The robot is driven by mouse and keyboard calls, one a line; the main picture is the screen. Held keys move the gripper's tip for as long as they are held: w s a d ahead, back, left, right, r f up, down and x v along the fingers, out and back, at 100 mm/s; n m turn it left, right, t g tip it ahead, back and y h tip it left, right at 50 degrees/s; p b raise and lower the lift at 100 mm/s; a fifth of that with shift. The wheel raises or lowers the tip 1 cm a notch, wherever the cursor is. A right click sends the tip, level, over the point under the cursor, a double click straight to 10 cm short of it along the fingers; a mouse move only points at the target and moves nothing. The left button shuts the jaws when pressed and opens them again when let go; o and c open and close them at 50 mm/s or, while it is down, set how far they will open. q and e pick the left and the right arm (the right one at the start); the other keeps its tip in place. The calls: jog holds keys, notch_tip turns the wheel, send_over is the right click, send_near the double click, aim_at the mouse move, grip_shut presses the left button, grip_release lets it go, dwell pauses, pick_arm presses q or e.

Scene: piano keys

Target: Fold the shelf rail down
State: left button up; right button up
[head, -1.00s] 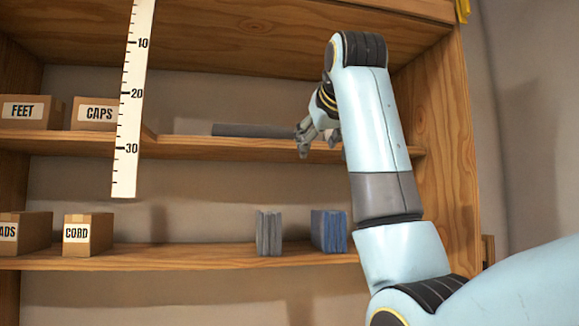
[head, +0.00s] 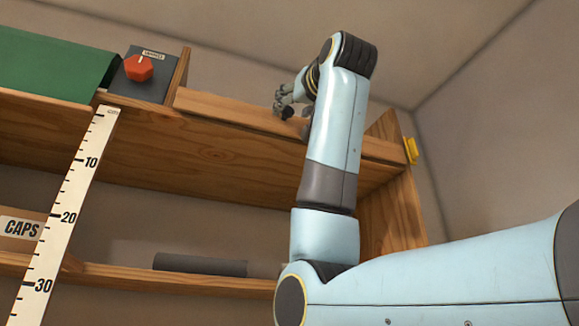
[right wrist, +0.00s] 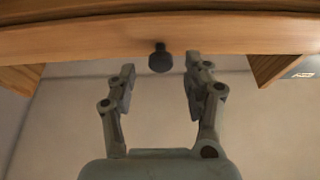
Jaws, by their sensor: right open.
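The wooden shelf rail (head: 225,107) stands up along the front edge of the top shelf, right of a dark box with a red knob. In the right wrist view the rail (right wrist: 90,39) crosses the top of the picture, and a dark round knob (right wrist: 160,60) sticks out from it. My right gripper (head: 283,108) is in front of the rail. In its wrist view the right gripper (right wrist: 160,80) is open, with one finger on each side of the knob and no clear contact. My left gripper is not in view.
The dark box (head: 150,90) with a red knob (head: 139,68) and a green item (head: 50,62) are left on the top shelf. A white ruler (head: 65,215) hangs in front. A yellow piece (head: 411,150) sits at the right end. A grey bar (head: 200,265) lies on the shelf below.

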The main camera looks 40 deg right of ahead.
aim_at(289, 111)
jog(key=shift+w+d+r+p, duration=0.15)
jog(key=shift+w+r+p, duration=0.15)
jog(key=shift+w+r, duration=0.25)
jog(key=shift+w+d, duration=0.15)
jog(key=shift+w, duration=0.7)
jog(key=shift+s, duration=0.15)
jog(key=shift+c, duration=0.7)
grip_shut()
